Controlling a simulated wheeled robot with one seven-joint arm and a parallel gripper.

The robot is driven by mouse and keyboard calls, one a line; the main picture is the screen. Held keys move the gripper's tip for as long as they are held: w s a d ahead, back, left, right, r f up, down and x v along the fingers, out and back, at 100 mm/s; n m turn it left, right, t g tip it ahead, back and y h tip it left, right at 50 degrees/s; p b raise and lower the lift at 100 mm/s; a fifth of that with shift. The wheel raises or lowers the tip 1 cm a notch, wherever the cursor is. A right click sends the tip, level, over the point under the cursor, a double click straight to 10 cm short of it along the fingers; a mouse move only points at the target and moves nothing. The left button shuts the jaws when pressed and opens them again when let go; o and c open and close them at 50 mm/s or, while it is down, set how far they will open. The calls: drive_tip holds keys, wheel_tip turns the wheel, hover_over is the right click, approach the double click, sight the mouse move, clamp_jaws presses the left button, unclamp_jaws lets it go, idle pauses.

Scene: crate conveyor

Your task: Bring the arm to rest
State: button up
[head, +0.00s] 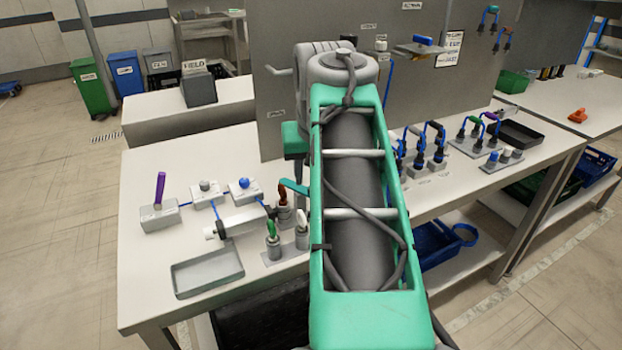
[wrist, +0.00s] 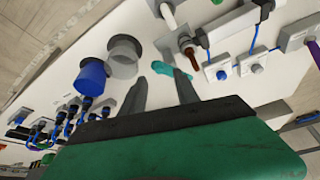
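My gripper shows in the wrist view (wrist: 160,76) with two dark fingers apart and nothing between them. It is above the white workbench (head: 150,265). A teal lever (wrist: 174,72) with a red-brown handle (wrist: 191,57) beside it lies just past the fingertips; I cannot tell whether a finger touches the lever. The lever also shows in the head view (head: 293,187). In the head view my green arm reaches forward over the bench and hides the fingers and the bench behind it.
A blue round part (wrist: 90,76) and a grey cylinder (wrist: 124,55) stand left of the fingers. A grey tray (head: 207,272) and a purple-handled lever (head: 160,190) are on the bench left of my arm. A grey panel (head: 275,60) rises behind. Several plugs (head: 437,145) stand right.

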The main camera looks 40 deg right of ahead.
drive_tip(key=v, duration=0.3)
drive_tip(key=shift+r+p, duration=0.15)
drive_tip(key=shift+p, duration=0.2)
drive_tip(key=w+a+n+y+p, duration=0.1)
drive_tip(key=w+a+n+p, duration=0.15)
drive_tip(key=a+p, duration=0.55)
drive_tip(key=s+a+f+n+p, duration=0.1)
drive_tip(key=a+f+n+p, duration=0.1)
drive_tip(key=a, duration=0.5)
drive_tip(key=s+a+f+n+y+p, duration=0.1)
drive_tip(key=s+a+f+n+p, duration=0.1)
drive_tip(key=a+f+p, duration=0.3)
drive_tip(key=a, duration=0.3)
drive_tip(key=shift+a+g+y, duration=0.2)
drive_tip(key=shift+g+y, duration=0.1)
drive_tip(key=shift+r+n, duration=0.1)
drive_tip(key=shift+n, duration=0.15)
